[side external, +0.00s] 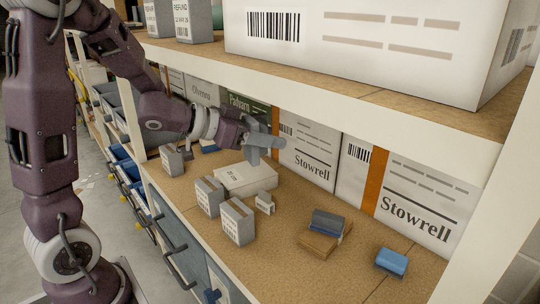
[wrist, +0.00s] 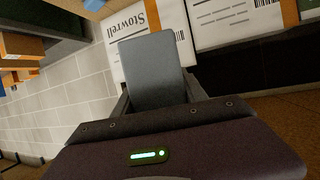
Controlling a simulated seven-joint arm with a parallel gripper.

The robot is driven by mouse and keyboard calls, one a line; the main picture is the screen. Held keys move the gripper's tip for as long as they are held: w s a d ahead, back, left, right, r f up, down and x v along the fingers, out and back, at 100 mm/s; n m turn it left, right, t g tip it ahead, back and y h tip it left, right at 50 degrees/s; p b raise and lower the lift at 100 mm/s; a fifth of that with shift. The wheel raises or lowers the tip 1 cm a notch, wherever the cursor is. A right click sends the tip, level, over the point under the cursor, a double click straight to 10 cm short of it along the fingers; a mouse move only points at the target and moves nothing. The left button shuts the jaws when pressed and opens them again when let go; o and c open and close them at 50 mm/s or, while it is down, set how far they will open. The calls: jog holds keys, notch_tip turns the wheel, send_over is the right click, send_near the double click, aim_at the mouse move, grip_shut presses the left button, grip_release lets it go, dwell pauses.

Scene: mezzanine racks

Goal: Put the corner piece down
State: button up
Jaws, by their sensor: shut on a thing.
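My gripper (side external: 248,138) is shut on the grey corner piece (side external: 268,142), above the shelf board and in front of the upright cartons. In the side external view the piece looks angular and sticks out to the right of the fingers; its exact outline is hard to separate from them. In the wrist view the corner piece (wrist: 155,68) shows as a flat grey face between the fingers of my gripper (wrist: 157,98). A flat white box (side external: 246,180) lies on the board below my gripper.
Grey labelled boxes (side external: 238,222) and a small grey box (side external: 265,203) stand in front. A stacked brown and grey-blue pair (side external: 325,229) and a blue block (side external: 392,262) lie right. Stowrell cartons (side external: 308,155) line the back. An upper shelf (side external: 340,95) overhangs. Bare board (side external: 285,250) shows between.

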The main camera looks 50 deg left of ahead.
jog(key=w+a+n+y, duration=0.3)
jog(key=a+n+y, duration=0.15)
jog(key=a, duration=1.75)
jog(key=s+a+n+y, duration=0.1)
jog(key=s+a+y, duration=0.15)
jog(key=a, duration=0.65)
jog(key=s+a+n+y, duration=0.1)
jog(key=s+a+n, duration=0.15)
jog(key=a, duration=0.65)
jog(key=shift+g+y, duration=0.3)
jog(key=shift+s+f, duration=0.15)
jog(key=shift+f, duration=15.2)
jog(key=shift+f, duration=0.55)
jog(key=o, duration=1.4)
jog(key=shift+c, duration=0.2)
jog(key=shift+s, duration=0.1)
